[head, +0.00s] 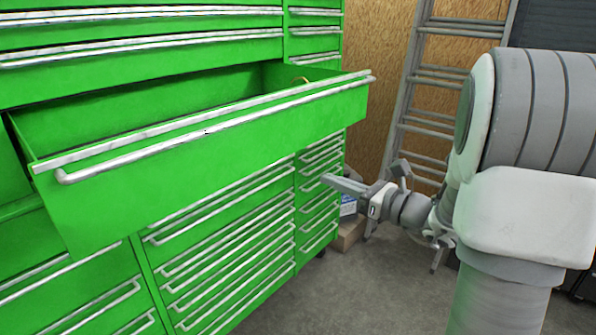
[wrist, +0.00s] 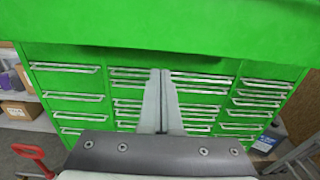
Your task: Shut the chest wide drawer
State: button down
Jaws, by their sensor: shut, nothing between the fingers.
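The wide drawer (head: 210,140) of the green chest (head: 215,240) is pulled far out in the head view, with a silver handle bar along its front. A small tan ring-like item shows inside at its far right end. My gripper (head: 326,180) is below and to the right of the drawer front, apart from it in the head view. The gripper's two fingers (wrist: 160,75) are together and empty in the wrist view. A broad green surface, likely the drawer (wrist: 170,22), fills the top of that view, above the fingertips.
Several smaller drawers (head: 225,255) below the wide one look shut. A grey ladder (head: 435,80) leans at the wooden wall on the right. A box (head: 348,232) stands on the floor near the chest. Grey floor (head: 340,295) is clear in front. A red wheeled item (wrist: 35,155) shows at lower left.

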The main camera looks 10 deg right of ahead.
aim_at(277, 159)
jog(key=x, duration=1.3)
jog(key=shift+a+p, duration=0.15)
jog(key=shift+p, duration=0.25)
jog(key=shift+w, duration=0.1)
